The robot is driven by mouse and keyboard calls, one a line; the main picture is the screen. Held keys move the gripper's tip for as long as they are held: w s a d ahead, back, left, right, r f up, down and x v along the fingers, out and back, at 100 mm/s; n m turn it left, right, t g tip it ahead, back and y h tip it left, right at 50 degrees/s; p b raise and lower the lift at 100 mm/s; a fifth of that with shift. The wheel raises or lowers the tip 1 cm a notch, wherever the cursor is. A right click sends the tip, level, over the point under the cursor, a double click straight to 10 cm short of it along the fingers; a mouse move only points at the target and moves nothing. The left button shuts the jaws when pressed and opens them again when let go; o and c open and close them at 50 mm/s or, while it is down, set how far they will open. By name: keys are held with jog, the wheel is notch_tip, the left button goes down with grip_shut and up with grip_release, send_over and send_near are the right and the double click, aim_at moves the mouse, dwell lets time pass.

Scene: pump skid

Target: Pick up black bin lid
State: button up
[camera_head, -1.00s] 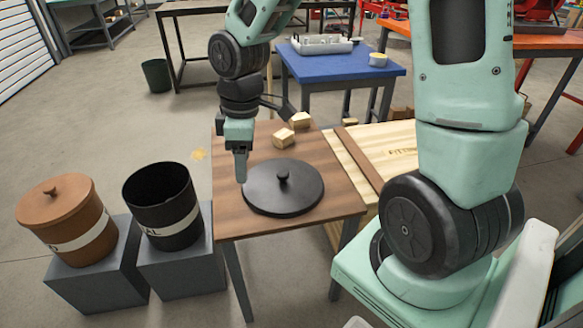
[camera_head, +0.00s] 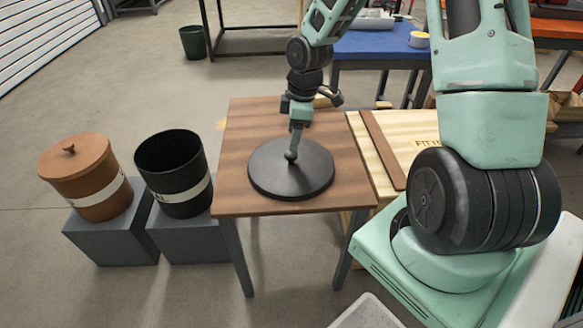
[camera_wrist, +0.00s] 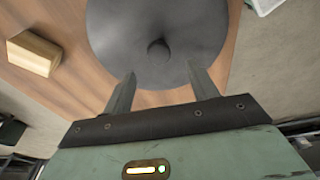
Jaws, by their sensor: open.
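The black bin lid (camera_head: 282,178) lies flat on the wooden table, a round disc with a knob in its middle. In the wrist view the lid (camera_wrist: 190,30) fills the upper middle, and its round knob (camera_wrist: 158,49) shows just beyond the fingertips. My gripper (camera_head: 293,150) is over the lid and points down at the knob. In the wrist view my gripper (camera_wrist: 162,78) is open, its two fingers apart with nothing between them. The knob lies roughly in line with the gap. I cannot tell the exact height of the fingertips above it.
The wooden table (camera_head: 245,128) bears the lid, and a wood block (camera_wrist: 33,52) lies beside it. An open black bin (camera_head: 175,165) and a lidded brown bin (camera_head: 85,165) stand on grey blocks at left. A blue table (camera_head: 375,45) is behind.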

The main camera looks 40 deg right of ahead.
aim_at(291, 153)
jog(key=f, duration=0.2)
jog(key=f+b, duration=0.1)
jog(key=f, duration=0.2)
jog(key=f+b, duration=0.1)
jog(key=f, duration=0.1)
jog(key=shift+w+a+f, duration=0.2)
jog(key=shift+w+a, duration=0.05)
jog(key=shift+a, duration=0.05)
jog(key=shift+r, duration=0.1)
jog(key=c, duration=1.1)
jog(key=shift+c, duration=0.2)
